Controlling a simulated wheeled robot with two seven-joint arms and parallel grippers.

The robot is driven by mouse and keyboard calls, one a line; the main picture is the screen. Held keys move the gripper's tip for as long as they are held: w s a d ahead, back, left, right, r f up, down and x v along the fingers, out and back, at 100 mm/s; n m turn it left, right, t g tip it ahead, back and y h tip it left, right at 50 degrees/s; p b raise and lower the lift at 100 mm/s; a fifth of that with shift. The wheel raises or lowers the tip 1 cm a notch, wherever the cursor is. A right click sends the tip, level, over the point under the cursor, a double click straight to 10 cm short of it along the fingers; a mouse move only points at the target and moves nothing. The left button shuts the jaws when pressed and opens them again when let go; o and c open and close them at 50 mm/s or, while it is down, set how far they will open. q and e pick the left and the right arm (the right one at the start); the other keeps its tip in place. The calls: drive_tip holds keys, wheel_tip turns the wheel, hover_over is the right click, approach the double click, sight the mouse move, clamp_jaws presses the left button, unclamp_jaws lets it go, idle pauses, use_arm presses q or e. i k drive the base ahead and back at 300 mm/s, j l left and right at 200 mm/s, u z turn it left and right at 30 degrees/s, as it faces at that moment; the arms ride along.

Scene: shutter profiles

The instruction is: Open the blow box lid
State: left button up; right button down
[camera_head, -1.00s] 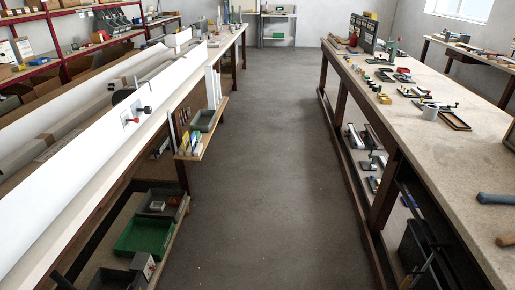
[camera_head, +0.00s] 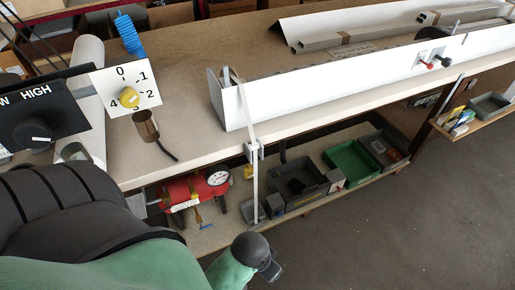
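No part that I can clearly tell as a blow box lid shows. A long white panelled housing (camera_head: 330,85) runs along the bench to the right, its near end by an upright metal strip (camera_head: 248,120). A control panel with a yellow dial (camera_head: 129,97) marked 0 to 4 stands at the left, beside a dark panel with a black knob (camera_head: 35,132) marked HIGH. A green and dark arm, which looks like mine, fills the lower left.
A red tank with a gauge (camera_head: 190,190) lies on the shelf below the bench. A black bin (camera_head: 298,183) and a green bin (camera_head: 350,162) stand on that shelf. A small metal cup (camera_head: 146,126) is on the bench. The floor (camera_head: 430,220) at lower right is clear.

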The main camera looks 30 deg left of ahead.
sight(299, 174)
drive_tip(key=u, duration=0.6)
drive_tip(key=i+l+u, duration=0.15)
drive_tip(key=l, duration=0.25)
drive_tip(key=i+l+u, duration=0.15)
drive_tip(key=l, duration=0.25)
drive_tip(key=i+l+u, duration=0.15)
drive_tip(key=l, duration=0.25)
drive_tip(key=l+u, duration=0.15)
drive_tip(key=l, duration=0.3)
drive_tip(key=i+l+u, duration=0.15)
drive_tip(key=l, duration=0.3)
